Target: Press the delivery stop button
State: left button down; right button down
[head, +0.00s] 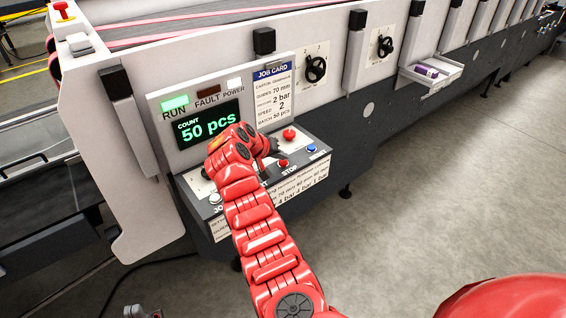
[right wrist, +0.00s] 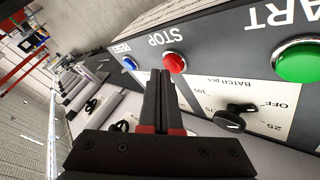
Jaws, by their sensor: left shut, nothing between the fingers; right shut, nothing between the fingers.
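A red button labelled STOP (head: 283,162) sits on the front ledge of the control panel (head: 160,105). It shows clearly in the right wrist view (right wrist: 174,62), between the green START button (right wrist: 299,61) and the blue button (right wrist: 130,63). No "delivery" label is readable. My right gripper (right wrist: 165,72) is shut and empty, its tips just beside the STOP button; I cannot tell whether they touch it. In the head view my right forearm hides the START button and part of the gripper. My left gripper (head: 142,312) is barely in view at the bottom edge, shut and empty.
A second red control (head: 289,134) stands behind the STOP button. A black batch knob (right wrist: 235,117) sits near my right gripper. The screen (head: 208,124) reads 50 pcs and the green RUN lamp (head: 174,103) is lit. A red emergency knob (head: 61,10) is far left.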

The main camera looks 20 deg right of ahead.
aim_at(281, 164)
jog(key=shift+f+b, duration=0.5)
jog(key=shift+f, duration=0.05)
dwell(0.5)
jog(key=shift+r, duration=0.1)
dwell(0.3)
jog(key=shift+r, duration=0.8)
jog(key=shift+r+p, duration=1)
jog(key=shift+r, duration=1.6)
jog(key=shift+f, duration=0.1)
